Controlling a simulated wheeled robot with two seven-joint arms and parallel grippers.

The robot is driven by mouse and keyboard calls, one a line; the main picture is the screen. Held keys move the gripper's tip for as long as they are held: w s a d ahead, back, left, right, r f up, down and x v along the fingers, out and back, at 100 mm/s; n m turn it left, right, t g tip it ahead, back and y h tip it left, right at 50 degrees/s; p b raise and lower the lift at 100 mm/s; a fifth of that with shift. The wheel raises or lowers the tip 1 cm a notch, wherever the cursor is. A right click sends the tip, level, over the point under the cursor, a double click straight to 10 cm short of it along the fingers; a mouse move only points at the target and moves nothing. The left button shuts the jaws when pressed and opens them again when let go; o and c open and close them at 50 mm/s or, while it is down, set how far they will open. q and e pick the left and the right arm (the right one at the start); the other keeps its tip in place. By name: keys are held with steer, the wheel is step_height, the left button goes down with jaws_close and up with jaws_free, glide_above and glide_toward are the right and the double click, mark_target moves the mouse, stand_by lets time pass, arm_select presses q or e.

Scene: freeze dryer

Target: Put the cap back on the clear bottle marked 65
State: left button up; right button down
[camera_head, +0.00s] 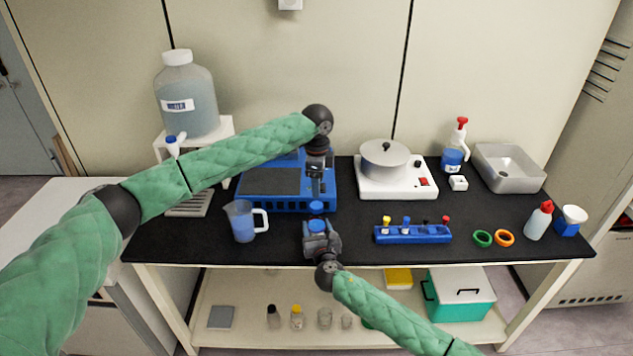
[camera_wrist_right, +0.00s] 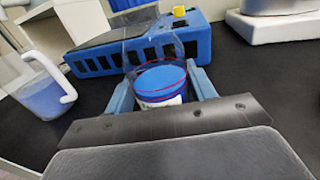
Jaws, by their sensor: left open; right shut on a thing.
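My right gripper (camera_head: 317,222) is shut on a clear bottle (camera_wrist_right: 152,48) just above the front middle of the bench. In the right wrist view, its clear wall rises above a blue round surface with red lines, between my two fingers (camera_wrist_right: 160,92). A white label shows in part; I cannot read a 65 on it. In the head view, blue (camera_head: 316,208) shows at the held bottle. My left gripper (camera_head: 316,188) is open directly above it, fingers pointing down. I cannot tell a separate cap from the blue part.
A blue device (camera_head: 258,203) stands behind the grippers, and a handled jug (camera_head: 240,222) stands left. A blue rack (camera_head: 412,236) with several coloured tops, green (camera_head: 482,239) and orange rings (camera_head: 504,238), and a hot plate (camera_head: 393,190) with a pot are right. Small bottles stand on the lower shelf.

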arm_select(q)
steer(key=n, duration=0.9)
steer(key=shift+r+n, duration=0.1)
steer(key=shift+n, duration=0.3)
steer(key=n, duration=0.9)
steer(key=shift+s+n, duration=0.1)
steer(key=shift+n, duration=0.2)
steer(key=n, duration=0.5)
steer(key=shift+a+n, duration=0.1)
steer(key=shift+n, duration=0.2)
steer(key=n, duration=1.2)
steer(key=shift+n, duration=0.3)
